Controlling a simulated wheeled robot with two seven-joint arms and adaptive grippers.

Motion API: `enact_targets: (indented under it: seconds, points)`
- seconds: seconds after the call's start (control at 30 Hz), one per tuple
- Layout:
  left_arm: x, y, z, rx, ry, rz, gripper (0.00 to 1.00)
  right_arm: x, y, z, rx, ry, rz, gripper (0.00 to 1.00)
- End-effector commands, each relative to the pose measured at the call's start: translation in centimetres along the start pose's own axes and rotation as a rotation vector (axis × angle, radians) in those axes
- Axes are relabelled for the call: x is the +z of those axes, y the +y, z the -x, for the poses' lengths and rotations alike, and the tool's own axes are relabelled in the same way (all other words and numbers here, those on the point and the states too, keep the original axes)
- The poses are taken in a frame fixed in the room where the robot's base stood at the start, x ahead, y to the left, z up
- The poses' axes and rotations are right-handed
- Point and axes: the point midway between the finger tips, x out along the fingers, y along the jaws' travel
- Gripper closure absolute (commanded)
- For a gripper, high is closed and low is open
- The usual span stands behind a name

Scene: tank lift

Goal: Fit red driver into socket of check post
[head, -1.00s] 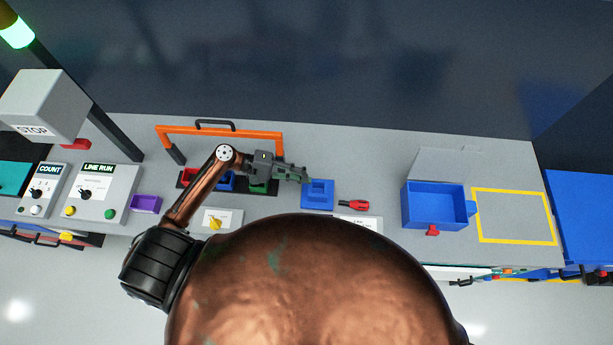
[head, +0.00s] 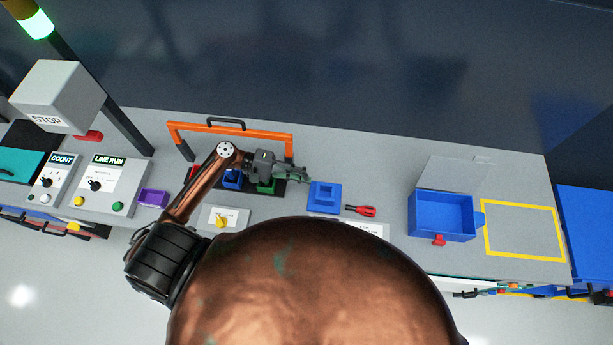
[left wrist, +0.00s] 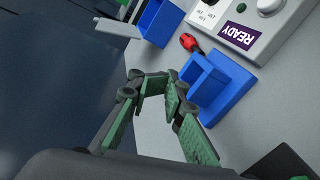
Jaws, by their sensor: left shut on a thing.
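The red driver (head: 361,211) lies on the grey bench just right of a blue post (head: 323,197), apart from it. The post has a raised block on a square base and looks like the check post. Both show in the left wrist view, the driver (left wrist: 190,42) beyond the post (left wrist: 207,88). My left gripper (head: 304,177) is above and left of the post in the head view; in the left wrist view its green-padded fingers (left wrist: 154,77) are beside the post. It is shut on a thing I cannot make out. My right gripper is not in view.
A dark rack (head: 286,195) with coloured slots lies under my left arm, with an orange frame (head: 262,137) behind. A blue open bin (head: 440,217) and a yellow-outlined area (head: 523,230) are at right. Control boxes (head: 98,187) stand at left.

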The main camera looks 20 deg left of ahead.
Motion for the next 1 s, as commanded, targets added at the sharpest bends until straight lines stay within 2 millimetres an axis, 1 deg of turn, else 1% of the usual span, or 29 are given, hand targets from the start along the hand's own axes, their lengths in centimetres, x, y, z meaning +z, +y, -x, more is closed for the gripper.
enact_targets:
  seconds: [1.0]
  points:
    - [-0.9,-0.5,2.7,0.011,0.024,-0.014,1.00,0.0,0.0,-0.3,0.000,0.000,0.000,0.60]
